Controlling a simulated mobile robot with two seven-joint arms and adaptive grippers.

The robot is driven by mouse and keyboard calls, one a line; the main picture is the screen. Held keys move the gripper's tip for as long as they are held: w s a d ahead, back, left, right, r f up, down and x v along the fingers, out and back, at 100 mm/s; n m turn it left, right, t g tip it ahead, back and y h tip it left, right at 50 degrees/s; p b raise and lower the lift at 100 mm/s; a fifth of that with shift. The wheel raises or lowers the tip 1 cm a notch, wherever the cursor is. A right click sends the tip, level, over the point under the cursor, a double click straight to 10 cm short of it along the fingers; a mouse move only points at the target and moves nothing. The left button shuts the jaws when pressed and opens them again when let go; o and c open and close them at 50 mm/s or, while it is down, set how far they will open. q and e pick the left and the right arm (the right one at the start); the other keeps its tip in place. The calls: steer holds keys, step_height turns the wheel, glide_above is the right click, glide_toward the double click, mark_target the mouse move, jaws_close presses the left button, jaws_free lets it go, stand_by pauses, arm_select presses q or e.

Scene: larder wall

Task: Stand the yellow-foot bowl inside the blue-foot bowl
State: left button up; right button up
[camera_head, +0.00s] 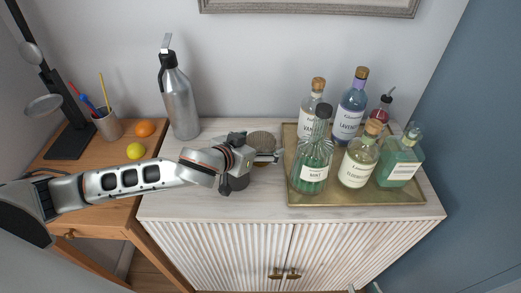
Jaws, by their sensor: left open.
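My left gripper (278,156) reaches in from the left over the top of the white cabinet and is open, with its fingers pointing right. Beside its fingers, on the far side, a round brownish patterned disc (262,137) shows in part. I cannot tell whether it is a mat or part of a bowl. I cannot make out the yellow-foot bowl or the blue-foot bowl; my gripper and arm hide part of the cabinet top. My right gripper is not clearly in view.
A brass tray (408,198) with several bottles fills the cabinet top's right side, close to my left gripper. A steel bottle (180,100) stands at the back left. The wooden desk (62,161) holds a lamp, pen cup (108,126), orange (145,128) and lemon (136,151).

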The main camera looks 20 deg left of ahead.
arm_select(q)
steer(key=shift+w+d, duration=0.1)
steer(key=shift+w, duration=0.1)
steer(key=c, duration=1.4)
steer(key=shift+r, duration=0.1)
step_height(320, 180, up, 19)
steer(key=s+a+r+n+y, duration=0.2)
steer(key=a+r+n+y, duration=0.1)
steer(key=a, duration=0.5)
steer(key=shift+s+a+r+n+t+y, duration=0.2)
steer(key=shift+n+t+y, duration=0.1)
steer(key=shift+y, duration=0.1)
